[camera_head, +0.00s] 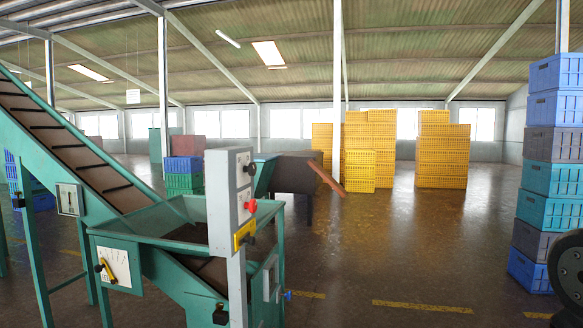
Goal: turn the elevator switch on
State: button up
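A grey control box (231,190) stands on a post at the front of a green machine with an inclined elevator belt (65,130). The box carries dark knobs on its side, a red button (250,206) and a yellow part (244,235) below it. A white plate with a yellow and black lever (106,270) is on the machine's front left. A small light plate with a slot (69,200) is on the elevator's side. No labels are readable, so I cannot tell which control is the elevator switch, nor its state. My gripper is not in view.
Stacked blue, grey and teal crates (548,205) stand at the right. Yellow crates (443,150) are stacked at the back. A brown chute (327,177) sticks out behind the machine. The floor (430,240) right of the machine is open, with dashed yellow lines.

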aim_at(251, 169)
jog(key=z, duration=0.75)
jog(key=i, duration=1.25)
jog(key=u, duration=0.15)
